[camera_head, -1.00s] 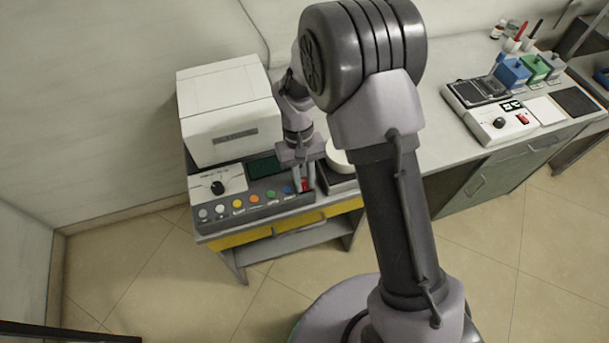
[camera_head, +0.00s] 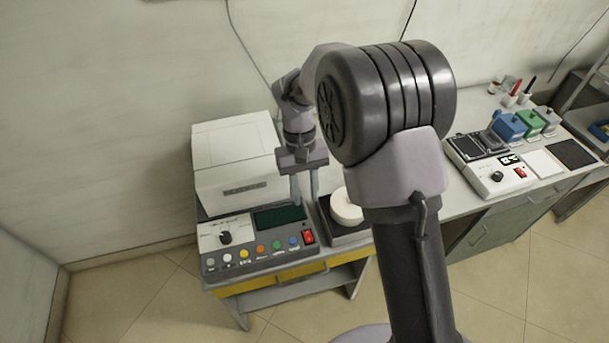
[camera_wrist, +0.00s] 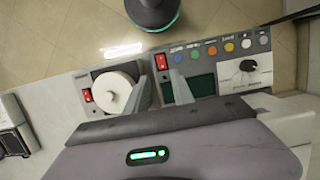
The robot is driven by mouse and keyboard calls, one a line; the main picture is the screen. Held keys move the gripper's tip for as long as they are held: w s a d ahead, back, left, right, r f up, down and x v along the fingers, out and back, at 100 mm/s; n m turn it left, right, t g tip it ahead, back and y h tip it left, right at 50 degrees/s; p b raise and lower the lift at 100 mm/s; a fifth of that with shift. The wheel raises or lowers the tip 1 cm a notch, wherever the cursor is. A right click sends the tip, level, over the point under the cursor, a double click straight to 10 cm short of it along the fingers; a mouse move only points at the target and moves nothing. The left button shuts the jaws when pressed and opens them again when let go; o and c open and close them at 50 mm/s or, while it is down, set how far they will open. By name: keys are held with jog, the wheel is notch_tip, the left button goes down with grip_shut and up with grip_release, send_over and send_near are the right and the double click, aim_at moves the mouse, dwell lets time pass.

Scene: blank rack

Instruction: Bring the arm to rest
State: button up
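My gripper (camera_head: 304,192) hangs over the back of the control panel (camera_head: 240,264) in the head view, fingers pointing down. Its two fingers stand a little apart with nothing between them; they also show in the wrist view (camera_wrist: 164,84). The fingertips appear above and behind the red switch (camera_head: 308,237), clear of it. In the wrist view the red switch (camera_wrist: 161,61) shows just beyond the fingers. My arm is bent, its large elbow joint covering part of the bench in the head view.
A white box-shaped machine (camera_head: 236,160) stands close left of my gripper. A white round piece (camera_head: 346,208) on a dark base stands to the right. A balance-like device (camera_head: 492,176) and blue and green containers (camera_head: 510,127) sit farther right. The floor in front is open.

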jog(key=v, duration=0.3)
jog(key=shift+r, duration=0.15)
jog(key=s+d+r+m+t+y+b, duration=0.25)
jog(key=s+d+r, duration=0.2)
jog(key=r, duration=0.35)
jog(key=s+d+m+t+b, duration=0.2)
jog(key=s+t, duration=0.1)
jog(key=s, duration=0.5)
jog(key=s+d+m+t+b, duration=0.3)
jog(key=s, duration=0.5)
jog(key=shift+s+r, duration=0.25)
jog(key=shift+s, duration=0.05)
